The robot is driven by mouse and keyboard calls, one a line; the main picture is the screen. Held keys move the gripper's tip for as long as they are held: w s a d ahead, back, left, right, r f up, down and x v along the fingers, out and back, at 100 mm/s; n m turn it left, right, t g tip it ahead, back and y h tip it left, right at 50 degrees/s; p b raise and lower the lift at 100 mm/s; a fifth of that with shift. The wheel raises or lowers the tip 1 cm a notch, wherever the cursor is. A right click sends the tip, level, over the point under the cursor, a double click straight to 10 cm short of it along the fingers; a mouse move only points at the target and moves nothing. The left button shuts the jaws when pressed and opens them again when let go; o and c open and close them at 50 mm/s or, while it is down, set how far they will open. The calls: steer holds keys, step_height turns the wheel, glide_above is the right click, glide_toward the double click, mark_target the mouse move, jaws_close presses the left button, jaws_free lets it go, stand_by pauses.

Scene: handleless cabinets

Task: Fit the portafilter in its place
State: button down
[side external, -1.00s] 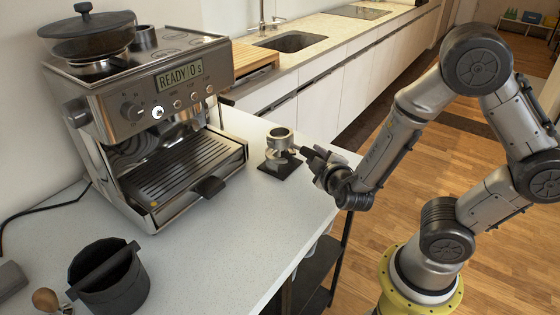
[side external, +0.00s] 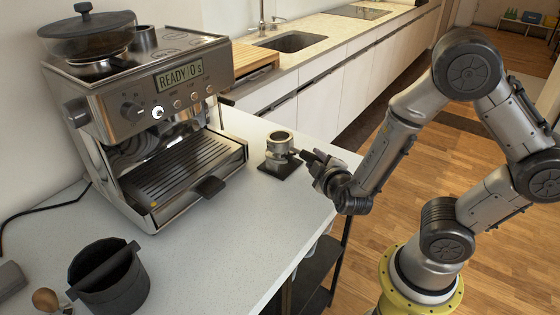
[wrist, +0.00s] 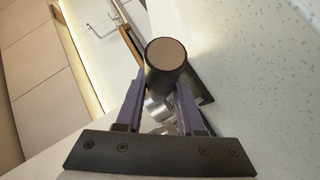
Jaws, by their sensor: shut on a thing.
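The portafilter (side external: 279,143) has a silver metal head and a dark handle. It is upright at a small black square stand (side external: 271,170) on the counter, right of the espresso machine (side external: 160,125). My gripper (side external: 308,157) is shut on the handle, coming from the right. In the wrist view, the round brown end of the portafilter's handle (wrist: 167,54) shows between the two fingers of my gripper (wrist: 160,95). The handle and fingers hide most of the head and stand there. I cannot tell whether the head rests fully on the stand.
A black knock box (side external: 110,280) with a crossbar stands at the front left, beside a wooden-handled tool (side external: 46,300). A sink (side external: 295,41) lies behind.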

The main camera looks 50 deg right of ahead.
steer(key=shift+f, duration=0.7)
stand_by(0.6)
steer(key=shift+c, duration=2.2)
jaws_free()
steer(key=shift+o, duration=1)
steer(key=shift+f, duration=0.2)
steer(key=shift+o, duration=1.2)
steer(key=shift+s+a, duration=0.1)
steer(key=shift+a, duration=0.05)
steer(key=shift+v, duration=4.4)
steer(key=shift+r, duration=0.1)
